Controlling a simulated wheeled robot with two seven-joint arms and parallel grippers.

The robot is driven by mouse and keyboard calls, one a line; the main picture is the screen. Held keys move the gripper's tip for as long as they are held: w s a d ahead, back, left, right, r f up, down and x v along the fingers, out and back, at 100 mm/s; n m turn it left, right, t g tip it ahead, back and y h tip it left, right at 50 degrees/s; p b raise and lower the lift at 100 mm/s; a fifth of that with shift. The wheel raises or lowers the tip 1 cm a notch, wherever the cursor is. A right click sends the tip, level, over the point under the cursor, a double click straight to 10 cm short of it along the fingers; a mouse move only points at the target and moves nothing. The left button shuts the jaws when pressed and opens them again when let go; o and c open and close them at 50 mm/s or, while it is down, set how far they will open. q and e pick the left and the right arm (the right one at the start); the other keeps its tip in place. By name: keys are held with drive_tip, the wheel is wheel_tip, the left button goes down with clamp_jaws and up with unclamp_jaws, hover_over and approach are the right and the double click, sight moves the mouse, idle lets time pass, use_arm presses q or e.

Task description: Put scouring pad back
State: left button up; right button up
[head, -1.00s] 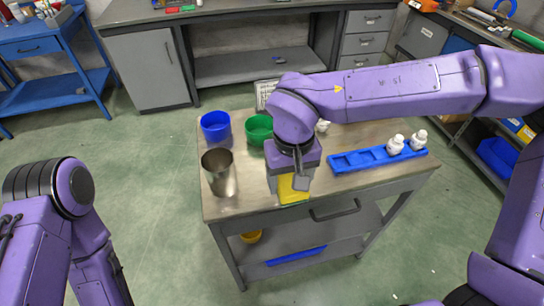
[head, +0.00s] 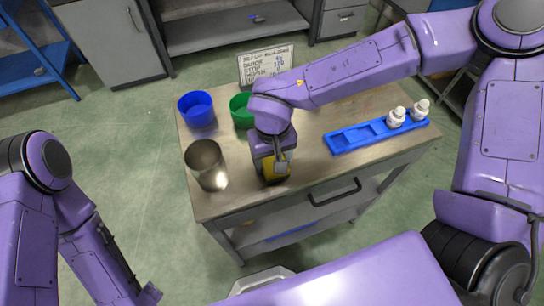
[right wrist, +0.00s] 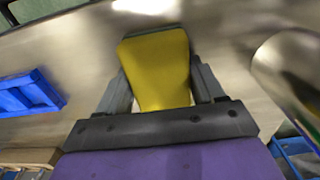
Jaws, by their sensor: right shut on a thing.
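The yellow scouring pad (right wrist: 160,70) is held between the two fingers of my right gripper (right wrist: 160,88) in the right wrist view. In the head view my right gripper (head: 275,168) is over the front part of the steel work table (head: 305,165), with part of the yellow pad showing at its fingers. I cannot tell whether the pad touches the table top. The right gripper is shut on the pad. My left arm shows at the lower left of the head view, but its gripper is not seen.
A metal cup (head: 207,165) stands left of the right gripper. A blue bowl (head: 197,108) and a green bowl (head: 241,112) stand behind. A blue compartment tray (head: 350,140) with two white bottles (head: 396,117) lies to the right. A written sign (head: 265,64) stands at the back.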

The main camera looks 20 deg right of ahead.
sight(272, 159)
drive_tip(key=shift+s+r, duration=0.1)
drive_tip(key=shift+s, duration=0.15)
drive_tip(key=o, duration=1)
drive_tip(key=shift+w, duration=0.1)
wheel_tip(272, 159, up, 12)
drive_tip(key=shift+p, duration=0.45)
